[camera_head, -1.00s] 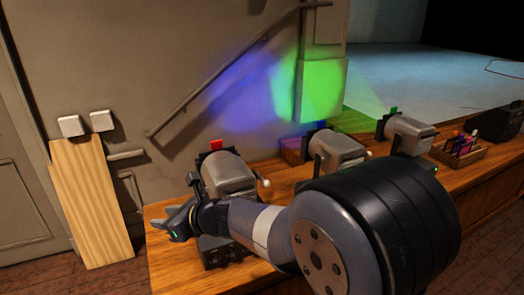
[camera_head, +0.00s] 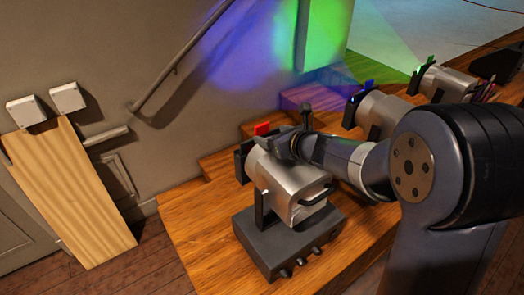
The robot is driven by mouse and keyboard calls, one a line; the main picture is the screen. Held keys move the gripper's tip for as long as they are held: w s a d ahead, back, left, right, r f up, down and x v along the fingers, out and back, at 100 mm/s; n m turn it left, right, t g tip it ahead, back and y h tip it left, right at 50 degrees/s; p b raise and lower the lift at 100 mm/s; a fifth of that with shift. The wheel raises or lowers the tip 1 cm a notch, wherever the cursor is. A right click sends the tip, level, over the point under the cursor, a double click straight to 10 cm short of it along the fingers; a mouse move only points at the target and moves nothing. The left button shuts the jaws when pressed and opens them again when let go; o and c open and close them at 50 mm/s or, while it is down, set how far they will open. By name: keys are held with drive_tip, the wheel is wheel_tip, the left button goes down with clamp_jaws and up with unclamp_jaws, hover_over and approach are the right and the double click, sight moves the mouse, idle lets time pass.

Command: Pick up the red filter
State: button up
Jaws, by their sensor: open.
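The red filter (camera_head: 262,129) shows as a small red tab standing up from the front slot of the nearest silver spotlight (camera_head: 287,187). The rest of the filter is hidden inside the slot. My gripper (camera_head: 306,114) is open, just right of the red tab and beyond the spotlight's upper right side. It is apart from the tab in the picture. My arm partly hides the gripper, and its fingers are small and dark.
Two more spotlights stand to the right, with a blue filter (camera_head: 369,84) and a green filter (camera_head: 430,59). The nearest spotlight sits on a dark control box (camera_head: 285,240) with knobs. A wooden board (camera_head: 65,190) leans at the left. Bare desk (camera_head: 195,225) lies left of the box.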

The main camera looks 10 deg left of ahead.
sight(263, 130)
drive_tip(key=shift+p+x, duration=0.35)
drive_tip(key=shift+x, duration=1.55)
drive_tip(key=shift+r, duration=0.1)
drive_tip(key=c, duration=1.4)
drive_tip(key=shift+r, duration=0.1)
